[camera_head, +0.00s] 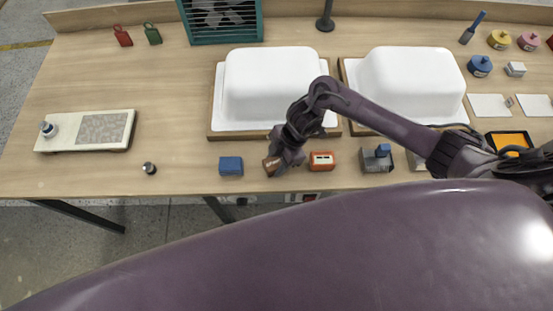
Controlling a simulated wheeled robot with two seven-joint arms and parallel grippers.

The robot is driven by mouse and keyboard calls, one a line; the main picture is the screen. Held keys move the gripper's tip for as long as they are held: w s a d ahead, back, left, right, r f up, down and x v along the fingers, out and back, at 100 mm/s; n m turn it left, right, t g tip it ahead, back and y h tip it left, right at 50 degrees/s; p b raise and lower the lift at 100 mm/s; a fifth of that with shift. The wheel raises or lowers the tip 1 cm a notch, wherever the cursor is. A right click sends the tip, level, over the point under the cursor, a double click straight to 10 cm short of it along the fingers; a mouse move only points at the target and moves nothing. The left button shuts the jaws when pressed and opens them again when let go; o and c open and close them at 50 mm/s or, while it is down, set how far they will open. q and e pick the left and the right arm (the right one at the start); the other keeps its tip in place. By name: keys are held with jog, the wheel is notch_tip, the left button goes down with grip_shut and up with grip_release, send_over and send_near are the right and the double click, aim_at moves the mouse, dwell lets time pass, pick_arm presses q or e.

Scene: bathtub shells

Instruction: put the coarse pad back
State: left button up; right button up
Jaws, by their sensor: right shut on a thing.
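A small brown pad (271,166) with a pale mark on its side is at the front edge of the table, between a blue block (231,166) and an orange-red block (321,161) with a white label. My right gripper (277,160) reaches down from the right and is shut on the brown pad. The gripper hides part of the pad. I cannot tell whether the pad touches the table, and its label is too small to read. My left gripper is not in view.
Two white tub shells (272,85) (411,84) stand on wooden-edged bases behind the gripper. A grey block (376,159) sits to the right. A white tray with a grey panel (88,131) and a small dark knob (149,168) are at the left. The table's left middle is mostly clear.

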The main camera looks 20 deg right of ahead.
jog(key=shift+f, duration=0.15)
jog(key=o, duration=0.9)
jog(key=shift+o, duration=0.2)
jog(key=shift+r, duration=0.2)
jog(key=b+v, duration=0.1)
jog(key=v, duration=1.1)
